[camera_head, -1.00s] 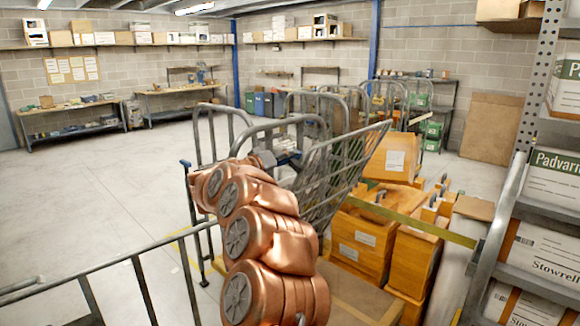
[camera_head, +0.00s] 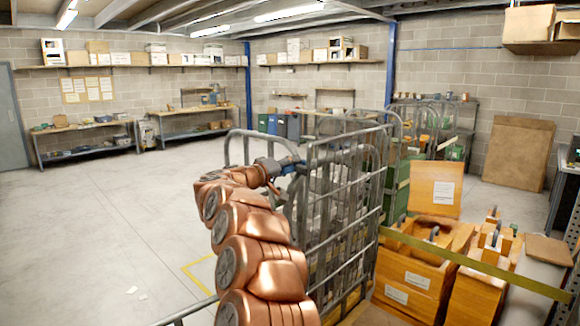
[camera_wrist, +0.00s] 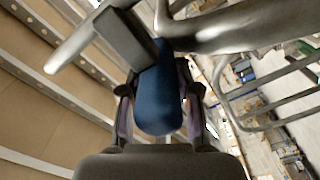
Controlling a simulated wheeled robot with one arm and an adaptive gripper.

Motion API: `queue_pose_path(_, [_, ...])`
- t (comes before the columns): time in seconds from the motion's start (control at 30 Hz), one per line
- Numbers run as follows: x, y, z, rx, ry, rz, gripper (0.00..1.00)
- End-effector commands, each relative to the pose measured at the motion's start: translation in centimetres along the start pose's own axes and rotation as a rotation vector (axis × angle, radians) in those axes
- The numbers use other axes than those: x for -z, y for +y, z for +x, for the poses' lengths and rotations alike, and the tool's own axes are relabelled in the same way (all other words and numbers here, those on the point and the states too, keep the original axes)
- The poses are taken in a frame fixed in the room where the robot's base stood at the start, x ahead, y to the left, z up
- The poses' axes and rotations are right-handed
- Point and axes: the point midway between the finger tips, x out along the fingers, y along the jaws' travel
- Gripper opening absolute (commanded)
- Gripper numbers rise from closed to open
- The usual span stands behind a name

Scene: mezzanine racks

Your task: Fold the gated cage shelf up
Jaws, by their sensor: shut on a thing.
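The gated cage (camera_head: 246,146) is a grey tubular roll cage beside my arm. Its barred shelf (camera_head: 345,205) stands steep, close to upright, in the head view. My gripper (camera_head: 282,170) is at the shelf's upper left edge. In the wrist view my gripper (camera_wrist: 159,105) has its fingers on both sides of a blue grip (camera_wrist: 158,92), shut on it. The blue grip sits by a grey metal tube (camera_wrist: 235,28). In the head view my gripper and the bars partly hide the grip.
Wooden crates (camera_head: 408,282) with a yellow strap (camera_head: 480,265) stand right of the cage. More cages stand behind it. Workbenches (camera_head: 85,142) line the far wall. The concrete floor (camera_head: 110,220) at left is mostly clear.

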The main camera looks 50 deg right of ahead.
Motion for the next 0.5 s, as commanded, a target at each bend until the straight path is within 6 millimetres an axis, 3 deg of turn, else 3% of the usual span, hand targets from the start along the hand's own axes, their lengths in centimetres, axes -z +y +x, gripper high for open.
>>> queue_pose_path(0.03, [-0.54, -1.18, -0.11, 0.017, -0.009, -0.005, 0.00])
queue_pose_path(0.5, [-0.22, -1.64, -0.72, 0.024, -0.001, -0.006, 0.00])
